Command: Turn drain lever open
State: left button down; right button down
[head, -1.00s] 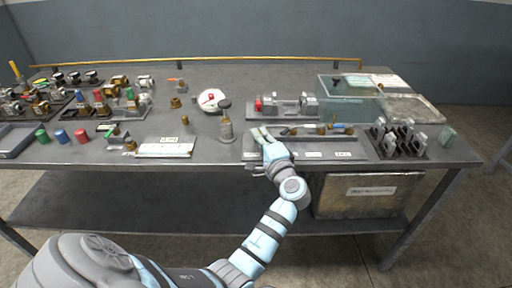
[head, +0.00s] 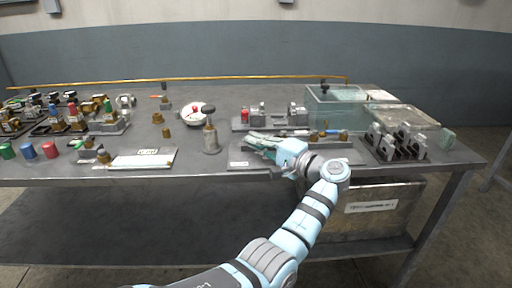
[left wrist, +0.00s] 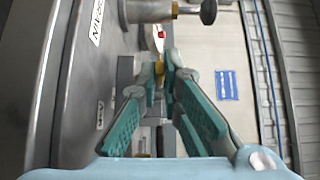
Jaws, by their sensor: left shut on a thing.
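My left gripper (head: 258,140) points left, low over the grey tray (head: 238,161) at the front of the bench. In the left wrist view its green-padded fingers (left wrist: 164,72) close on a small brass-coloured part (left wrist: 159,69). Most of that part is hidden between the fingertips. I cannot tell which piece is the drain lever. A black handle (head: 324,89) sits on top of the clear tank (head: 335,115) at the right, apart from the gripper. My right gripper is not in view.
A grey cylinder with a black knob (head: 210,138) stands left of the gripper. A fixture with a red end (head: 245,116) lies behind it. Grey upright brackets (head: 392,143) stand to the right. The bench between the white plate (head: 140,159) and the cylinder is clear.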

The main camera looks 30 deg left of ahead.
pick_arm(q)
jog(key=c, duration=2)
grip_release()
jog(key=shift+c, duration=0.2)
jog(key=s+d, duration=0.1)
jog(key=d, duration=1.1)
jog(key=shift+s, duration=0.15)
